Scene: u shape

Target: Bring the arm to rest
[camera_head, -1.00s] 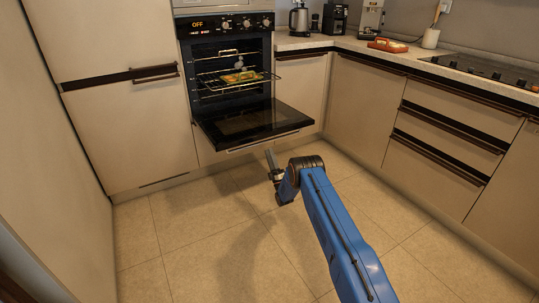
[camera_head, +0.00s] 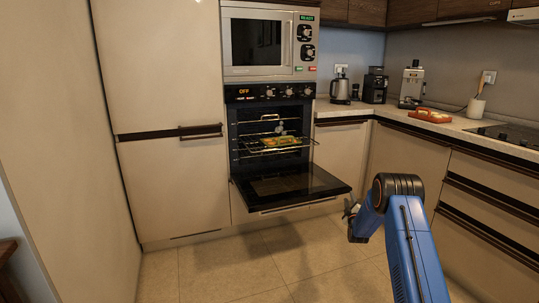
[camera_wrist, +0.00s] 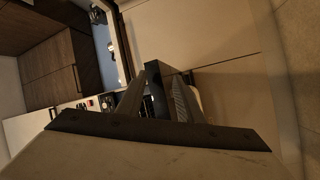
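My blue arm (camera_head: 408,245) reaches up from the lower right of the head view and bends at a dark joint. My gripper (camera_head: 350,211) hangs beyond the bend, in front of the right end of the lowered oven door, partly hidden by the arm. The wrist view is tilted, with cabinet fronts around the fingers.
The oven door (camera_head: 290,187) is down and juts into the room. A rack inside holds a tray of food (camera_head: 281,142). A microwave (camera_head: 258,45) is above. The counter (camera_head: 445,126) bears a kettle, coffee machines and a red-edged board. The floor (camera_head: 230,270) is clear.

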